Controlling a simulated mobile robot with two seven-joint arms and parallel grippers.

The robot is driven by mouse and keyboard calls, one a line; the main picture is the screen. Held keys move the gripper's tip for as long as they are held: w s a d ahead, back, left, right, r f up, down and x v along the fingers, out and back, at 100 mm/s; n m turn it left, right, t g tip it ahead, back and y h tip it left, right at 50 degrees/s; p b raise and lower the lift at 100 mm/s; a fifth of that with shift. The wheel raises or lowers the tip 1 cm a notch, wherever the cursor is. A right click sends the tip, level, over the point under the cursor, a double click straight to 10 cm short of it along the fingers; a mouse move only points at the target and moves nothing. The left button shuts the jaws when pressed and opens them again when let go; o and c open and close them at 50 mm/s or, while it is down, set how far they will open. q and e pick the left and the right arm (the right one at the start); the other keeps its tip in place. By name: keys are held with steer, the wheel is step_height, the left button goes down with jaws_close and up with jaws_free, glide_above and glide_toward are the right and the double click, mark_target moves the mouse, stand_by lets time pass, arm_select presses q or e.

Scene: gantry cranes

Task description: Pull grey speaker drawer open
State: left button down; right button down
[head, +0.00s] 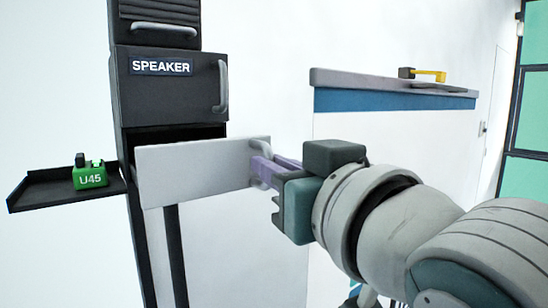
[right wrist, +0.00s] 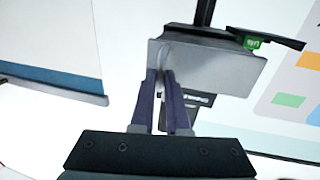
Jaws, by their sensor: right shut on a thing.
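The grey speaker drawer (head: 195,170) sits below the black cabinet door labelled SPEAKER (head: 170,82). Its light grey front stands out from the dark cabinet, and a dark gap shows behind its top edge. My right gripper (head: 262,165) is at the right end of the drawer front, with its purple fingers shut on the drawer handle (head: 262,147). In the right wrist view the grey drawer front (right wrist: 215,68) lies beyond the two fingers (right wrist: 162,90), and the handle is between their tips. The drawer's inside is hidden. My left gripper is not in view.
A black side shelf (head: 45,190) at left holds a green box marked U45 (head: 90,177). A counter with a grey top and blue band (head: 390,98) stands behind my right arm, with a yellow and black item (head: 425,74) on it.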

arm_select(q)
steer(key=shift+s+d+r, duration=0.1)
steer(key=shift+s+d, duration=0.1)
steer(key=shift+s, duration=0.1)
arm_select(e)
steer(key=shift+s+d, duration=0.2)
steer(key=shift+s, duration=0.1)
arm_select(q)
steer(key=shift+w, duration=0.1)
arm_select(e)
steer(key=shift+w, duration=0.1)
steer(key=c, duration=0.9)
jaws_free()
arm_select(q)
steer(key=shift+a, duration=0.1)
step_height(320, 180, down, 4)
steer(key=b, duration=0.3)
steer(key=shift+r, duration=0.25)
arm_select(e)
steer(key=v, duration=1)
